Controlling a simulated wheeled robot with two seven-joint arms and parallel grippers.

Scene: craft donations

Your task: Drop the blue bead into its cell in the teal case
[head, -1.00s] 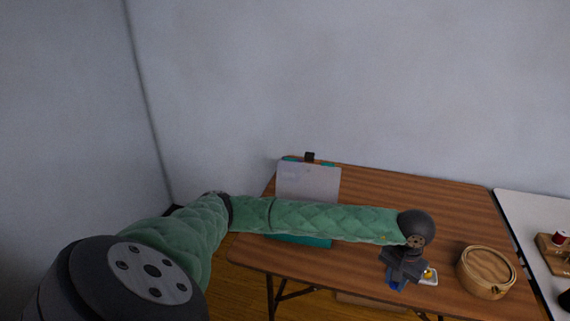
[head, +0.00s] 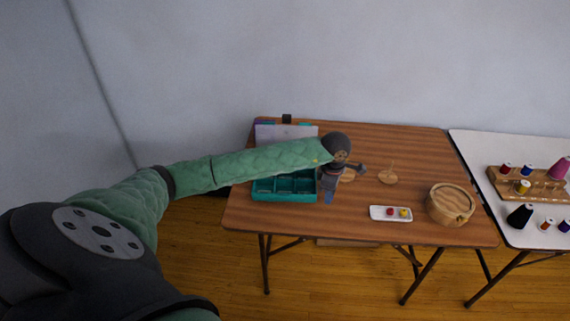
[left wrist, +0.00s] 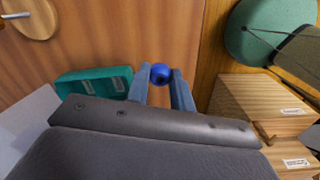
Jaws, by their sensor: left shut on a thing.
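My left gripper (head: 328,196) is just right of the teal case (head: 285,197) and above the table in the head view. In the left wrist view my left gripper (left wrist: 160,78) is shut on the blue bead (left wrist: 160,73), held between the two fingertips. The bead is not distinguishable in the head view. The teal case stands open, its pale lid (head: 286,132) raised at the back and its front cells showing; my arm hides part of it. The case (left wrist: 95,83) also shows left of the fingers in the left wrist view. My right gripper is out of view.
A white table (head: 480,150) with thread spools adjoins on the right.

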